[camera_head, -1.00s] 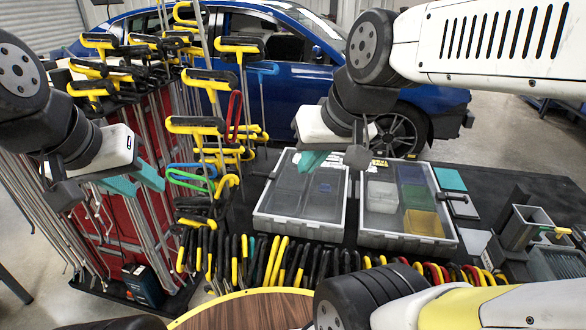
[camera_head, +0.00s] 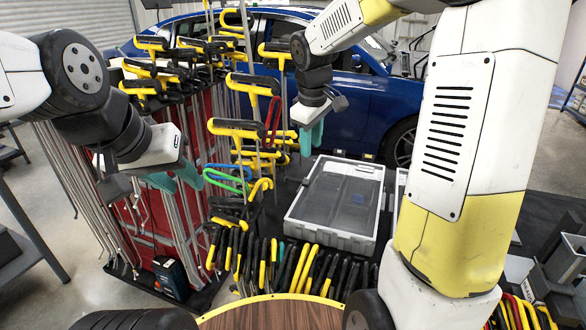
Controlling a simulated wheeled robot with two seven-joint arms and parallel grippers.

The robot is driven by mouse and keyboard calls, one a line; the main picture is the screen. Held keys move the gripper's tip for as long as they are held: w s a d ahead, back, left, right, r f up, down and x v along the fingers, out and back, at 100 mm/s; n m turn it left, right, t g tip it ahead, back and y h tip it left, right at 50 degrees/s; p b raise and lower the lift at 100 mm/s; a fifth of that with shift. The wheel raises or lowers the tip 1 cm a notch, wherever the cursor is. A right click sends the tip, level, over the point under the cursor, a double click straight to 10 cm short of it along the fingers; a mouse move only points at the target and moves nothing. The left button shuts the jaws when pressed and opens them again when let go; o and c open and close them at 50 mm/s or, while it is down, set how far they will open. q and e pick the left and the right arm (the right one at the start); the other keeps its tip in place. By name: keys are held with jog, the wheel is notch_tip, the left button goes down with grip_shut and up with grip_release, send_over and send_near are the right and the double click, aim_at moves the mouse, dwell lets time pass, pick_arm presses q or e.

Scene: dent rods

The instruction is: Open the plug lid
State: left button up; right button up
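A grey box (camera_head: 288,222) with a clear, greyish lid (camera_head: 345,190) lies on the dark table right of centre. Its lid looks shut. A second grey box (camera_head: 399,182) beside it is almost wholly hidden behind my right arm; only a narrow strip shows. I cannot tell which lid is the plug lid. My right gripper (camera_head: 312,138) hangs with teal fingers above and behind the lidded box's back left corner, empty; its finger gap is unclear. My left gripper (camera_head: 174,181) is at the left, before the rod rack, with its teal fingers apart and empty.
Several yellow-and-black T-handled rods (camera_head: 236,128) stand in a rack between my grippers. A row of hooked handles (camera_head: 290,266) lines the table's front. A round wooden surface (camera_head: 270,314) is nearest. A blue car (camera_head: 360,95) stands behind.

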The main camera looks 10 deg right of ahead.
aim_at(298, 180)
jog(key=shift+w+a+f+n+g, duration=0.15)
jog(key=shift+w+a+f+n, duration=0.3)
jog(key=shift+w+f, duration=1.75)
jog(key=shift+w+a+f+n+g, duration=0.25)
jog(key=shift+w+f+n, duration=0.6)
jog(key=shift+f, duration=2.4)
jog(key=shift+w+a+f+n+g, duration=0.1)
jog(key=shift+w+a+f+n, duration=0.3)
jog(key=shift+w+f, duration=1.85)
jog(key=shift+s+f, duration=0.5)
grip_shut()
